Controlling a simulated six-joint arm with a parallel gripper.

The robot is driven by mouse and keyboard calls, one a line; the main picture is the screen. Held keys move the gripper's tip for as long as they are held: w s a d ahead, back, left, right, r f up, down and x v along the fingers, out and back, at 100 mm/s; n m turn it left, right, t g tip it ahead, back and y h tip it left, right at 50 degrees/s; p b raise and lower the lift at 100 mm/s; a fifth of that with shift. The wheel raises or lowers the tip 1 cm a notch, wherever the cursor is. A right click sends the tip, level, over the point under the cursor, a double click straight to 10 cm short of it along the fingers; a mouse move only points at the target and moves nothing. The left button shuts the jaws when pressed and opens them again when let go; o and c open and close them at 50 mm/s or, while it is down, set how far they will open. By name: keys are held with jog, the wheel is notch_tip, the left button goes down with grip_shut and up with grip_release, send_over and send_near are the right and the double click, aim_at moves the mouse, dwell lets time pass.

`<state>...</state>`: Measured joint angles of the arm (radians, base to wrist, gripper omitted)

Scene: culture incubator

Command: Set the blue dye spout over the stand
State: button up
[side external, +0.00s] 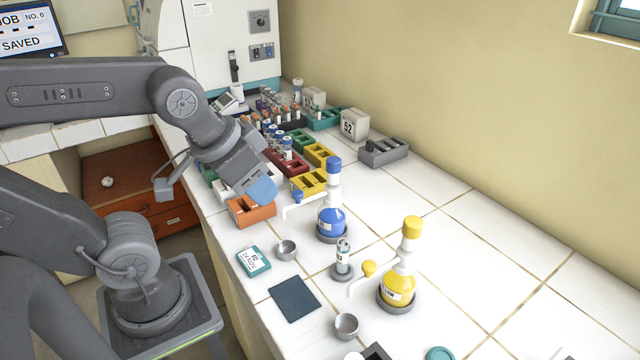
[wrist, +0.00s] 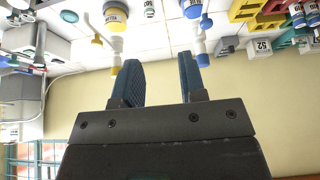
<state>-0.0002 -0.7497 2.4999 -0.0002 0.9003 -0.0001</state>
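The blue dye bottle (side external: 331,224) stands upright on a grey round base, with a blue cap and a white spout (side external: 299,209) pointing left in the side view. In the wrist view the bottle (wrist: 193,8) is upside down at the top edge, its blue cap near the right finger. The stand (side external: 343,272) is a small grey disc holding a labelled vial (side external: 343,253), in front of the blue bottle; the spout is not over it. My gripper (side external: 262,191) is above the orange rack, left of the blue bottle. In the wrist view the gripper (wrist: 160,78) is open and empty.
A yellow dye bottle (side external: 398,286) stands right of the stand. Metal cups (side external: 286,250), a teal labelled box (side external: 253,261) and a dark mat (side external: 294,298) lie in front. The orange rack (side external: 252,211) and several coloured racks stand behind.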

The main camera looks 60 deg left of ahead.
jog(key=shift+w+a+f+n+g, duration=0.15)
jog(key=shift+w+a+n+g, duration=0.15)
jog(key=shift+n+g, duration=0.1)
jog(key=shift+c, duration=1.4)
jog(key=w+a+n+g, duration=0.1)
jog(key=w+a+f+n+g+h, duration=0.1)
jog(key=n, duration=0.1)
jog(key=w+a+n+g+h, duration=0.1)
jog(key=n+g, duration=0.1)
jog(key=shift+a+f, duration=0.25)
jog(key=shift+f, duration=0.15)
grip_shut()
jog(key=w+a+f+n+h, duration=0.2)
jog(key=a+n+h, duration=0.4)
jog(key=a, duration=0.4)
jog(key=w+a+f+n+t+h, duration=0.1)
jog(key=w+a+f+n+h, duration=0.1)
jog(key=a+f+n+h, duration=0.2)
jog(key=a+n+h, duration=0.3)
jog(key=a+n, duration=0.1)
jog(key=a, duration=0.3)
jog(key=shift+w+f+t, duration=0.15)
jog(key=shift+w+t, duration=0.15)
jog(key=shift+d, duration=0.1)
